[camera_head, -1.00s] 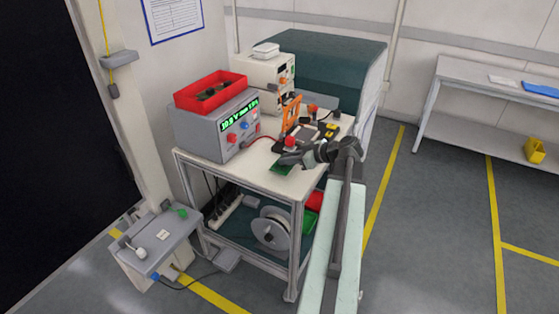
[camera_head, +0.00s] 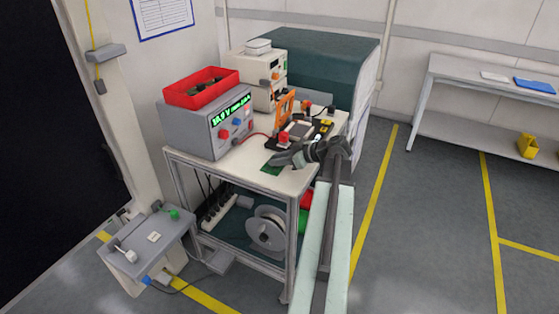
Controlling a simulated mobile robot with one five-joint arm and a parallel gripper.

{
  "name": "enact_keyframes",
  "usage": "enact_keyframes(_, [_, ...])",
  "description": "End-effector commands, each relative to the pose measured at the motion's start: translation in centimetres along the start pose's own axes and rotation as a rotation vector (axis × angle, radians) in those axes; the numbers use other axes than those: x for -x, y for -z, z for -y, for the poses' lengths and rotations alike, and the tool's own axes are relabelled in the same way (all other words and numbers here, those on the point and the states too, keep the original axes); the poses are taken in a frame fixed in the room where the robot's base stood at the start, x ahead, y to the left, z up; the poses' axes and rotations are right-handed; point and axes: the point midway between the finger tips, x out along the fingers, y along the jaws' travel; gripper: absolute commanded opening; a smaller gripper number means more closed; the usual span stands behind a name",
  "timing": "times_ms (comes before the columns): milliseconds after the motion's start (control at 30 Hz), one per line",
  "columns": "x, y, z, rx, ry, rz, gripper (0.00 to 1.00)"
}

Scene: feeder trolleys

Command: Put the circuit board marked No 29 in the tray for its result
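A small green circuit board (camera_head: 271,170) lies at or just above the front edge of the bench top (camera_head: 235,172). Its marking is too small to read. My gripper (camera_head: 274,160) is low over the bench, its tip right above the board; the fingers are too small and dark to show whether they are open or shut, or touch it. A red tray (camera_head: 184,98) with dark boards in it sits on the grey instrument (camera_head: 200,132) with a lit green display. Under the bench top, a red bin (camera_head: 307,198) and a green bin (camera_head: 304,222) show partly behind my arm.
A dark fixture with an orange upright bracket (camera_head: 285,106) and red knob stands just behind my gripper. A cream instrument (camera_head: 262,68) is at the back. A cable reel (camera_head: 267,230) is on the lower shelf.

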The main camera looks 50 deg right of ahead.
Motion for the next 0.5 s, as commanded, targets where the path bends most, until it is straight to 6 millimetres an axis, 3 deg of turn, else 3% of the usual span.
enact_keyframes(367, [0.2,0.3,-0.1,-0.001,-0.001,0.000,0.41])
enact_keyframes(500, [2.3,0.7,-0.1,-0.003,-0.003,0.000,0.41])
